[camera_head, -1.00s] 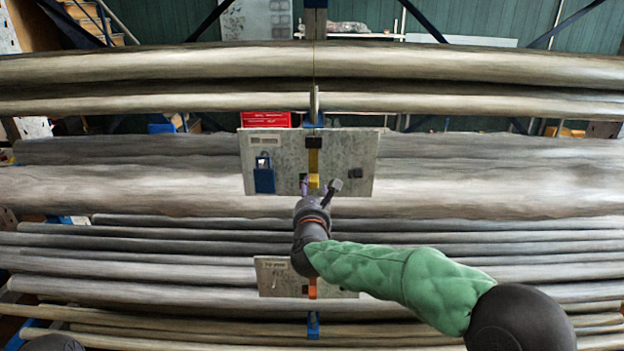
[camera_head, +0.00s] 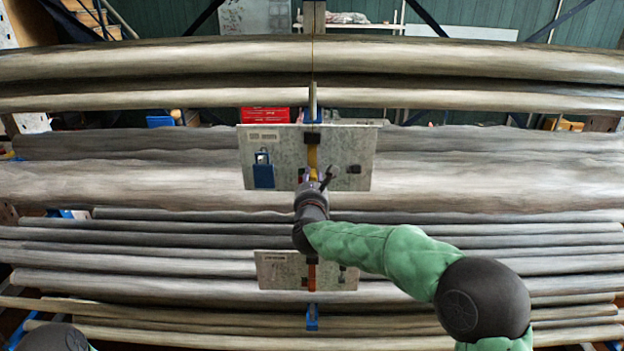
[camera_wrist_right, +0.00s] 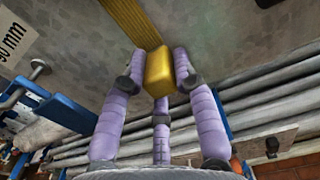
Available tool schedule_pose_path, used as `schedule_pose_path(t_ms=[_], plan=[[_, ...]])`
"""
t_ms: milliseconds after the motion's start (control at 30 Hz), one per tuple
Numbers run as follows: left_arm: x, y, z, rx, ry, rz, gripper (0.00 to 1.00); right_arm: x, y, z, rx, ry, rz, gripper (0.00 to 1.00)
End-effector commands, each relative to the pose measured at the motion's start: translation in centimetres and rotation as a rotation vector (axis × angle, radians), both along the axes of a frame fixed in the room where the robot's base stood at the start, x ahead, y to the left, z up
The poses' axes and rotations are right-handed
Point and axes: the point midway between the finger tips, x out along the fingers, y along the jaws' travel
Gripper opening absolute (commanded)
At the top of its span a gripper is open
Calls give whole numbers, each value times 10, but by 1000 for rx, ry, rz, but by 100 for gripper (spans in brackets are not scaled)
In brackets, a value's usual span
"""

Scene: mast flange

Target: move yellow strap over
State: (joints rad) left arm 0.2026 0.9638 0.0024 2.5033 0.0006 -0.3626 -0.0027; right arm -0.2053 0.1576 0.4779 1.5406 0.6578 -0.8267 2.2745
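The yellow strap (camera_head: 312,155) hangs down the middle of the upper grey plate (camera_head: 352,147) from a black clamp. In the right wrist view the strap (camera_wrist_right: 128,18) runs down to a thick yellow block (camera_wrist_right: 159,73) at its end. My right gripper (camera_head: 316,180) is at the plate's lower edge, partly hiding the strap end. In the wrist view its purple fingers (camera_wrist_right: 160,80) close in on both sides of the block and below it, seemingly touching it. The fingers' inner faces are partly hidden. My left gripper is out of view.
A blue padlock-like part (camera_head: 263,174) is on the plate left of the strap, and a small black block (camera_head: 354,169) is right of it. A lower plate (camera_head: 278,270) carries an orange strap (camera_head: 312,277). Long grey pipes or logs run across behind.

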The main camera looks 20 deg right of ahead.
Motion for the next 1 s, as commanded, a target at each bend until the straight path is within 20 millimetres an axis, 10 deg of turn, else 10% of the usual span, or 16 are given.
schedule_pose_path(t_ms=[900,933,1000], plan=[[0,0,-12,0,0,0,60,-1,-2,72,1,-13,-3,0],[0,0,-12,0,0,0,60,-1,-2,72,0,-14,-3,37],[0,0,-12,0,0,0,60,-1,-2,73,0,-15,-3,51]])
